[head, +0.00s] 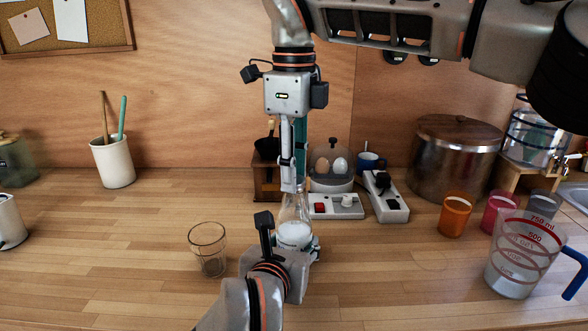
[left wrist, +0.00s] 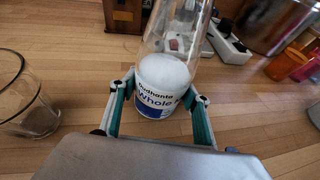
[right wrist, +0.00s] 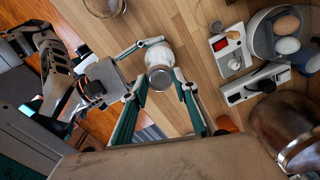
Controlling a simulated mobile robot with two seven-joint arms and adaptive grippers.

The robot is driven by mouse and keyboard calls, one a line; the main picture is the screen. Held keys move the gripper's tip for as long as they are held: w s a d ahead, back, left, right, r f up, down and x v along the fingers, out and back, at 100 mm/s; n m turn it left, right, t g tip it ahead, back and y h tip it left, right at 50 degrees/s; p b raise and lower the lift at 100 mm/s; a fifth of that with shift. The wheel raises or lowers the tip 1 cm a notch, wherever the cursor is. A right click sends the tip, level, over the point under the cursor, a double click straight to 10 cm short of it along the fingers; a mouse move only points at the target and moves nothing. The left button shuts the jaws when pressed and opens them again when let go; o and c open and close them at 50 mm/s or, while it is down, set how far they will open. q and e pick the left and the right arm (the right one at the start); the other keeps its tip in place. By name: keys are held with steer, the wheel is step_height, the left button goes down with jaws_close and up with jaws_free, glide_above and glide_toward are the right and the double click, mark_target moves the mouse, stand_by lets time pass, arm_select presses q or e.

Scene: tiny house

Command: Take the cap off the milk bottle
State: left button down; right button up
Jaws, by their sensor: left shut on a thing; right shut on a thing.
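The milk bottle (head: 294,234) is clear glass with white milk inside and stands upright on the wooden counter. Its label, reading "Whole", shows in the left wrist view (left wrist: 160,101). My left gripper (head: 296,246) is shut around the lower body of the bottle from the front. My right gripper (head: 292,188) points straight down from above, with its fingertips at the bottle's top. The cap (right wrist: 160,77) shows as a round grey disc between the right fingers in the right wrist view. In the head view the fingers hide the cap.
Behind are an egg cooker (head: 332,168) and a power strip (head: 388,200). At right are a big pot (head: 452,160), an orange cup (head: 455,214) and a measuring jug (head: 518,260). The left counter is mostly clear.

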steer(key=n, duration=1.3)
steer(key=shift+r, duration=0.3)
steer(key=shift+r, duration=0.85)
steer(key=shift+r, duration=2)
